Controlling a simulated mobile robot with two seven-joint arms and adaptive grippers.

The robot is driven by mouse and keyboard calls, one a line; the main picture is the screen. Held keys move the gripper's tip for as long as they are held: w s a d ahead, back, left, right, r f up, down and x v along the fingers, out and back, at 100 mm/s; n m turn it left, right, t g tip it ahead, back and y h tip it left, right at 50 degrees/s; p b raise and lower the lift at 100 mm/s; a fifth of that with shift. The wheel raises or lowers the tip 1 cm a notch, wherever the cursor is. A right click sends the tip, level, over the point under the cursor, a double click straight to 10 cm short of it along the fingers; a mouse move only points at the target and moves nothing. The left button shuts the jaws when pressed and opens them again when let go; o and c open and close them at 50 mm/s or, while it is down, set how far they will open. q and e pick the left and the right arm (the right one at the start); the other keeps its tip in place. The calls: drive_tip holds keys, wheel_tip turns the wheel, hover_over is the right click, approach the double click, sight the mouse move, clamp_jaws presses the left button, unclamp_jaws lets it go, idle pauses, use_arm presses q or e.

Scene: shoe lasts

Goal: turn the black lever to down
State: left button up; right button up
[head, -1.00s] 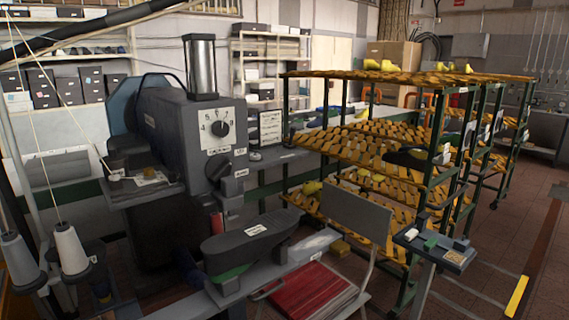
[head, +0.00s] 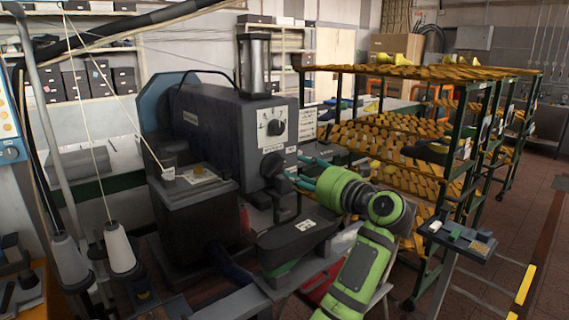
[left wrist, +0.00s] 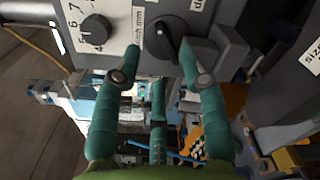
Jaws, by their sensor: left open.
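The black lever (head: 271,165) is on the front of the grey machine (head: 215,125), below its white dial plate; its angle is hard to read in the head view. In the left wrist view the lever (left wrist: 166,40) is a black handle on a round black base, close ahead. The handle runs roughly along the picture's vertical, slightly slanted. My left gripper (head: 297,170) has green and teal fingers and is just right of the lever. In the left wrist view its fingers (left wrist: 161,49) are open, one on each side of the lever, with nothing held. My right gripper is not in view.
A round dial knob (head: 276,127) is just above the lever; it also shows in the left wrist view (left wrist: 95,29). A dark padded arm (head: 297,236) juts out below my gripper. A rack (head: 470,130) full of orange shoe lasts stands to the right.

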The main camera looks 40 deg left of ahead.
sight(282, 163)
use_arm(q)
drive_tip(key=a, duration=0.1)
drive_tip(key=a+p, duration=0.1)
drive_tip(key=a, duration=0.1)
drive_tip(key=a+p, duration=0.1)
drive_tip(key=a, duration=0.1)
drive_tip(key=shift+w+a+r, duration=0.1)
drive_tip(key=shift+w+a, duration=0.05)
drive_tip(key=shift+w, duration=0.1)
drive_tip(key=shift+a+p, duration=0.4)
drive_tip(key=shift+a, duration=0.2)
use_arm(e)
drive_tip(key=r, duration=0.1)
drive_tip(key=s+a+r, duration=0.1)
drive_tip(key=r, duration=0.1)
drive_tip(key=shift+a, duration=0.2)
use_arm(q)
drive_tip(key=shift+d, duration=0.1)
clamp_jaws()
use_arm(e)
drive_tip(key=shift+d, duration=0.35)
